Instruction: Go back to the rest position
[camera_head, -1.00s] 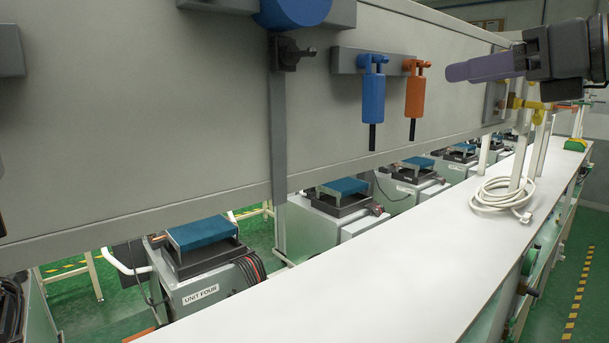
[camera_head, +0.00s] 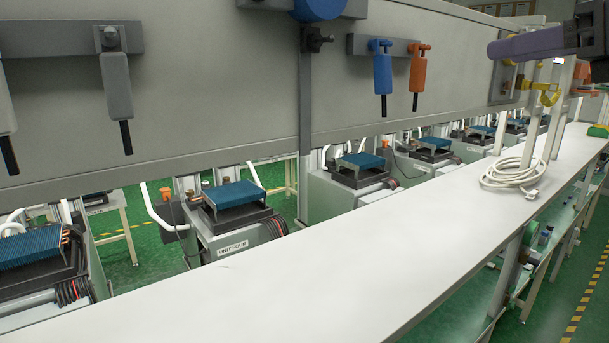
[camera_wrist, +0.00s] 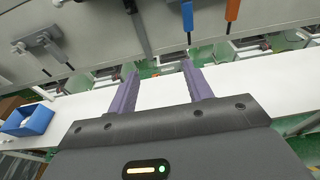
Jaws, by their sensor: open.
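My gripper (camera_wrist: 158,82) is open in the wrist view, with its two purple fingers apart and nothing between them. It points toward the white bench and the grey panel behind it. In the head view one purple finger (camera_head: 527,45) and part of the dark wrist show at the upper right, in front of the panel's far end. The rest of my arm is out of the picture there.
A long white bench (camera_head: 300,275) runs below a grey panel (camera_head: 220,75) with hanging blue (camera_head: 382,72) and orange (camera_head: 418,72) tools. A coiled white cable (camera_head: 510,172) lies on the bench. A blue bin (camera_wrist: 27,121) shows in the wrist view. The near bench surface is clear.

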